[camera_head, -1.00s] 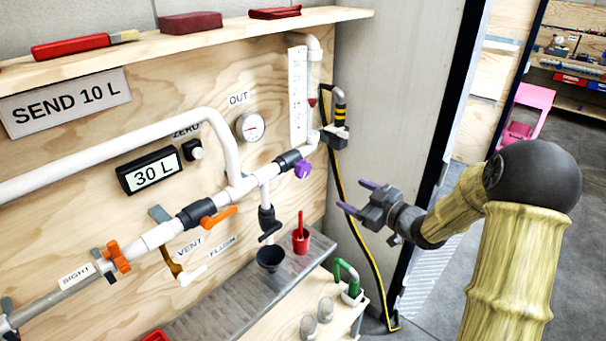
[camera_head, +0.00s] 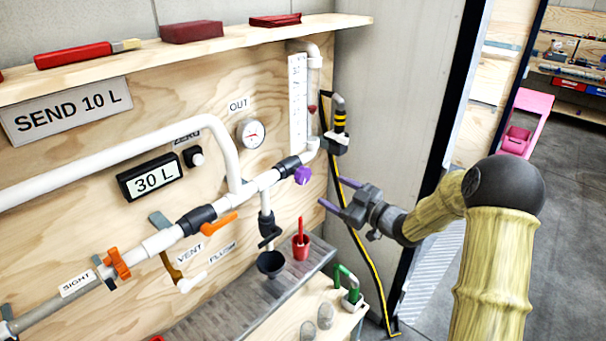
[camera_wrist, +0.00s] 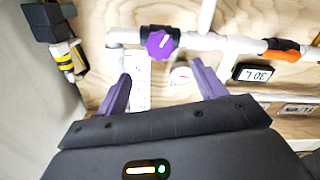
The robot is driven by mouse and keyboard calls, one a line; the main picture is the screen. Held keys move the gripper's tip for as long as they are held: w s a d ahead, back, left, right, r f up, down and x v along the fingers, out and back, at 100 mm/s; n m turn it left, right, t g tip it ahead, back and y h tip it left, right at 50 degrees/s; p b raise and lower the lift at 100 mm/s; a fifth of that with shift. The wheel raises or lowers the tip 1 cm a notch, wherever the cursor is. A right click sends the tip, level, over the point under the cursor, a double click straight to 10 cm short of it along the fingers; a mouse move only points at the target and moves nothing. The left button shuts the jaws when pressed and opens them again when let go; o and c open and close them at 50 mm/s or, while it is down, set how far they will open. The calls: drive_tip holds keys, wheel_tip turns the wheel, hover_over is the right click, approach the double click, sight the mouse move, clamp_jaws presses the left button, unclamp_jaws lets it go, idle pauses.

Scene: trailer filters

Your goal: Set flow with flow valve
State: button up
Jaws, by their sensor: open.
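The flow valve appears to be the purple knob (camera_head: 303,175) on the black fitting at the right part of the white pipe. In the wrist view the purple knob (camera_wrist: 159,44) has a white pointer line and sits ahead of my fingers, between them and nearer the left one. My gripper (camera_head: 328,194) is open and empty, a short way right of and below the knob, apart from it. Its purple fingers also show in the wrist view (camera_wrist: 160,82). A clear flow tube (camera_head: 312,100) with a dark red float and a white scale stands above the valve.
An orange-handled valve (camera_head: 219,223), another orange valve (camera_head: 117,262) and a 30 L display (camera_head: 151,174) are left on the board. A black-and-yellow handled tool (camera_head: 339,125) hangs right of the tube.

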sight(306, 177)
drive_tip(key=p+x, duration=0.2)
drive_tip(key=x, duration=1)
drive_tip(key=shift+w, duration=0.1)
drive_tip(key=c, duration=1)
